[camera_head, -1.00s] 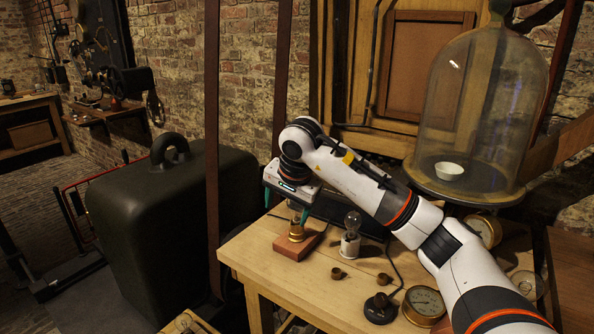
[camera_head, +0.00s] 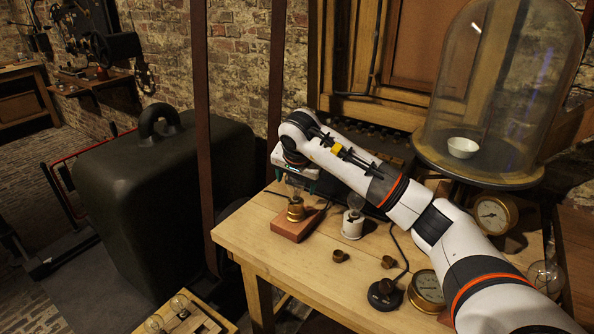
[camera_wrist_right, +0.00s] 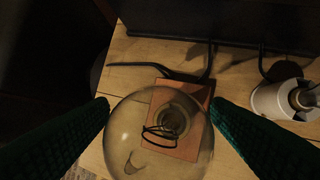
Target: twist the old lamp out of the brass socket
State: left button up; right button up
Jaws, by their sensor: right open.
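The old lamp (camera_head: 294,188) is a clear glass bulb standing upright in the brass socket (camera_head: 296,211), which is fixed on a reddish wooden block (camera_head: 292,229) on the bench. My right gripper (camera_head: 294,184) is above the socket, pointing down, open around the lamp. In the right wrist view the lamp's glass (camera_wrist_right: 135,150) shows large between the two green fingers of the gripper (camera_wrist_right: 160,106), with the socket beneath it on the block. Whether a finger touches the glass cannot be told. My left gripper is not in view.
A white holder (camera_head: 352,229) with another clear bulb stands right of the block. Small brown pieces (camera_head: 340,256), a round black base (camera_head: 384,294) and gauges (camera_head: 427,288) lie on the bench (camera_head: 270,252). A glass bell jar (camera_head: 500,90) stands at the back right.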

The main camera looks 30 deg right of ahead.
jog(key=shift+w+f, duration=0.15)
jog(key=shift+f, duration=0.25)
jog(key=shift+w+d+f, duration=0.1)
jog(key=shift+f, duration=0.05)
jog(key=shift+c, duration=1.1)
jog(key=c, duration=0.9)
jog(key=shift+n+y, duration=0.4)
jog(key=shift+n, duration=0.8)
jog(key=shift+c, duration=0.2)
jog(key=n+y, duration=0.1)
jog(key=n, duration=0.2)
jog(key=shift+n+t+y+p, duration=0.3)
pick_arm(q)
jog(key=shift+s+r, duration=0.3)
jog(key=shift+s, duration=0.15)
pick_arm(e)
jog(key=shift+w+a, duration=0.1)
jog(key=shift+a, duration=0.15)
jog(key=shift+n, duration=0.4)
